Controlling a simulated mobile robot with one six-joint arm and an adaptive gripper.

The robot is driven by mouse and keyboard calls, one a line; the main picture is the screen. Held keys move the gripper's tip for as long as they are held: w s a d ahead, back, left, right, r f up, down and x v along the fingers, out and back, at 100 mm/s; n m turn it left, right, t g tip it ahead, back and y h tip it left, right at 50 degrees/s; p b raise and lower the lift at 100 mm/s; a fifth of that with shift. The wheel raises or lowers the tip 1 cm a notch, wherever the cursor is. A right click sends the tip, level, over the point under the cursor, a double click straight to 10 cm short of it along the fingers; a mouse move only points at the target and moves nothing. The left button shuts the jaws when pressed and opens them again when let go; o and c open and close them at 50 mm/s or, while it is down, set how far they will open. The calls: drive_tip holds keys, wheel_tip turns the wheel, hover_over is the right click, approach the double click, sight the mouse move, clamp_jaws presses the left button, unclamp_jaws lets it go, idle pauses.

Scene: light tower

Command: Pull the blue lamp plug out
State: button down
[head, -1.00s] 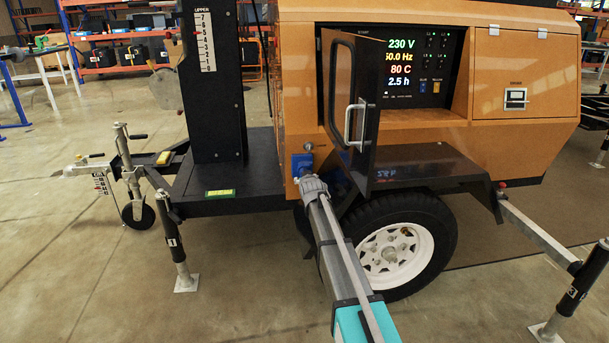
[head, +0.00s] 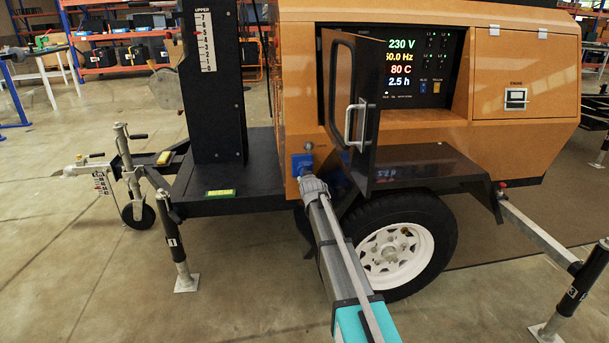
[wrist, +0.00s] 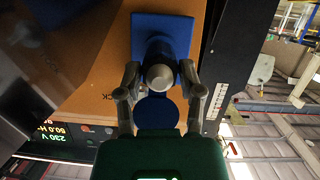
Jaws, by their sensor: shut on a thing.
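The blue lamp plug (wrist: 160,50) points at the wrist camera with a round grey end. It is in line with a square blue socket plate (wrist: 140,30) on the orange cabinet wall. Whether it is fully seated cannot be told. My gripper (wrist: 160,74) is shut on the plug, one finger on each side. A round blue disc, perhaps the socket's lid, shows just below it in the wrist view. In the head view the blue socket plate (head: 301,162) is at the cabinet's lower left corner. My gripper (head: 312,185) is right in front of it and hides the plug.
An open dark cabinet door (head: 347,100) with a pale handle stands just right of my gripper. A lit display panel (head: 415,68) shows behind it. A black fender and white-rimmed wheel (head: 395,256) are below right. A black mast (head: 214,85) rises to the left.

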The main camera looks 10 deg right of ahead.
drive_tip(key=shift+s, duration=0.3)
idle(0.4)
drive_tip(key=shift+s, duration=0.35)
drive_tip(key=shift+s, duration=0.35)
drive_tip(key=shift+s, duration=1.7)
